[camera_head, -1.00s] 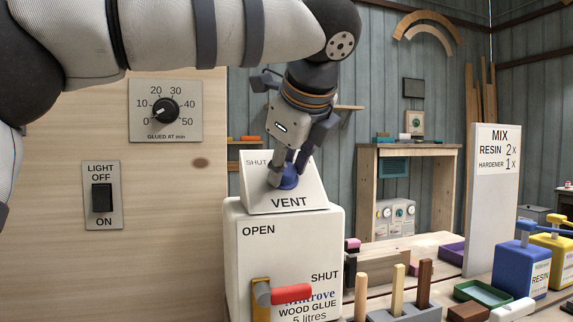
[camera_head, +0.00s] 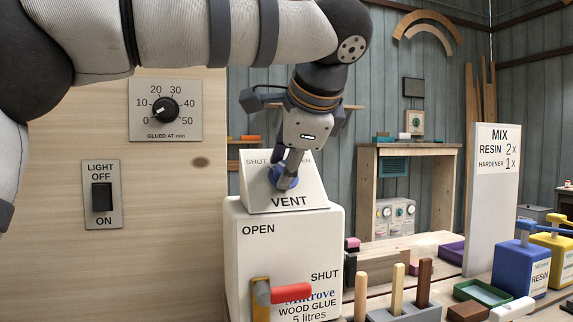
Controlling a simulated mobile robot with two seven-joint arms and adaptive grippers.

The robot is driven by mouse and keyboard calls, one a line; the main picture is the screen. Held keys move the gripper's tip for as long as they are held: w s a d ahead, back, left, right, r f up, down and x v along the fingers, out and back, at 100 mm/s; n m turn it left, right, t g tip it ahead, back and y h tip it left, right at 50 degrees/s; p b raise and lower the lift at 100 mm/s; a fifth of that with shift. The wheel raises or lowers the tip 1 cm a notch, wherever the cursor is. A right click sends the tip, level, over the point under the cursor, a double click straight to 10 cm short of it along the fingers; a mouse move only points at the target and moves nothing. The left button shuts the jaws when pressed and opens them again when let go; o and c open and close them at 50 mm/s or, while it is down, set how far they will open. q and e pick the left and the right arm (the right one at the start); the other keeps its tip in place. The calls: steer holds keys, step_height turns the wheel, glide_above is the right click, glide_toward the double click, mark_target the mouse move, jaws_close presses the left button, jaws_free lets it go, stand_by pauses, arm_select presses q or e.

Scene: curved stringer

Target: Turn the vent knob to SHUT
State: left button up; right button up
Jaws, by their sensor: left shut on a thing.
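The vent knob (camera_head: 275,178) is a round blue knob on the sloped face of a white vent panel (camera_head: 250,200), which sits on top of the glue container. The panel reads SHUT at its upper left, VENT below, and a partly covered word ending in EN at its upper right. My left gripper (camera_head: 284,178) comes down from above and is shut on the blue knob, its fingers covering much of it. I cannot tell which word the knob points at. My right gripper is not in view.
Below the panel stands the white wood glue container (camera_head: 255,255) with a red-handled tap (camera_head: 290,293). At left, a wooden panel carries a dial (camera_head: 165,110) and a light switch (camera_head: 102,197). Wooden pegs (camera_head: 398,290) and blue and yellow pump bottles (camera_head: 522,268) stand at right.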

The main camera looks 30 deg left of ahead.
arm_select(q)
steer(key=shift+f, duration=0.1)
stand_by(0.4)
steer(key=o, duration=1.1)
steer(key=shift+o, duration=0.2)
steer(key=v, duration=1.2)
